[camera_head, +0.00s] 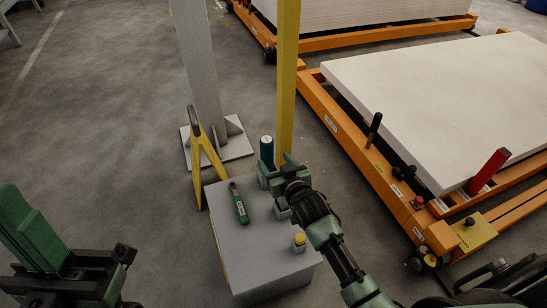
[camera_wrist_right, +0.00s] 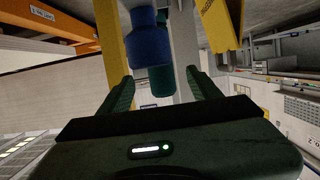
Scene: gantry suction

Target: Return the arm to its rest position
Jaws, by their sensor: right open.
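My right arm comes in from the lower right in the head view. My right gripper (camera_head: 277,169) is over the far right part of a grey control box (camera_head: 250,262). In the right wrist view its two green fingers (camera_wrist_right: 162,92) are apart. A blue cylinder (camera_wrist_right: 150,42) and a dark green cylinder (camera_wrist_right: 161,79) show in line with the gap; I cannot tell if they touch the fingers. The green cylinder also stands beside the gripper in the head view (camera_head: 266,147). My left gripper (camera_head: 65,255) is at the lower left; its opening is unclear.
The box top carries a green-handled lever (camera_head: 239,204) and a yellow button (camera_head: 299,241). A yellow post (camera_head: 286,80), a grey column (camera_head: 200,65) and a yellow bracket (camera_head: 208,155) stand behind. An orange cart (camera_head: 345,135) with a white slab (camera_head: 440,95) is right. Floor at left is clear.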

